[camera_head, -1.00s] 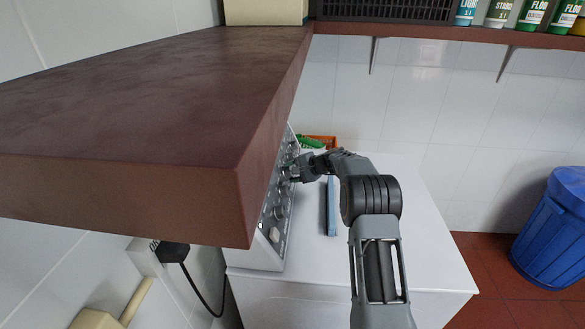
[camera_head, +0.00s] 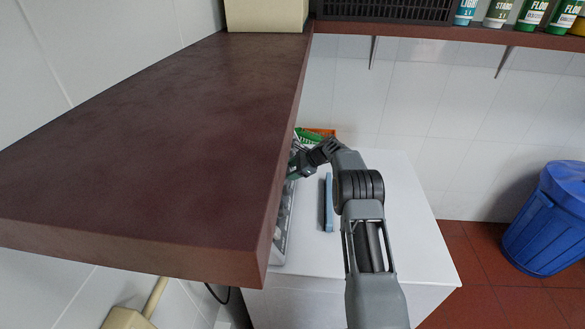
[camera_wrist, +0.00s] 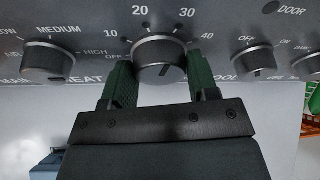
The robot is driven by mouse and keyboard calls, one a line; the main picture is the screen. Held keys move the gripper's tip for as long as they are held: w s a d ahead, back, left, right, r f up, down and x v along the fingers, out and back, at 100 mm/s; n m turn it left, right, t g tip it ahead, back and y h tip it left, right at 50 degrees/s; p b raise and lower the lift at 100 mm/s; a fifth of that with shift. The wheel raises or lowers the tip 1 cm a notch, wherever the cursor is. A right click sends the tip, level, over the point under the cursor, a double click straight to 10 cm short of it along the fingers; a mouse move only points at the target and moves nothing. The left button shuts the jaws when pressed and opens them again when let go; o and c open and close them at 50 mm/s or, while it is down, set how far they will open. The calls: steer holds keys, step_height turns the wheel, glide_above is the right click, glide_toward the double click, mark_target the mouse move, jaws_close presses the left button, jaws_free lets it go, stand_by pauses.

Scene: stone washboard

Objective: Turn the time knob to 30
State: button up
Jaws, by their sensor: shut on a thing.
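The time knob (camera_wrist: 158,50) is a round silver-grey dial in the middle of the wrist view, on a grey control panel (camera_wrist: 90,15). The numbers 10, 20, 30 and 40 are printed around it. A dark mark shows on its lower right face; I cannot tell which number the knob is set to. My gripper (camera_wrist: 160,72) has one green finger on each side of the knob and is shut on it. In the head view, my gripper (camera_head: 298,165) reaches the panel at the brown shelf's edge, which hides most of the panel.
The brown shelf (camera_head: 150,140) overhangs the panel on the left. A blue bar (camera_head: 328,205) lies on the white machine top (camera_head: 385,240). Neighbouring knobs, heat (camera_wrist: 48,60) and another (camera_wrist: 254,60), flank the time knob. A blue bin (camera_head: 545,225) stands at right.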

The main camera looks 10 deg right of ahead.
steer(key=shift+r+m+g, duration=0.1)
steer(key=shift+m+g, duration=0.3)
steer(key=shift+m, duration=0.5)
steer(key=shift+w, duration=0.1)
steer(key=o, duration=0.9)
steer(key=b+v, duration=0.3)
steer(key=v, duration=1)
steer(key=shift+d+r, duration=0.2)
steer(key=shift+d, duration=0.15)
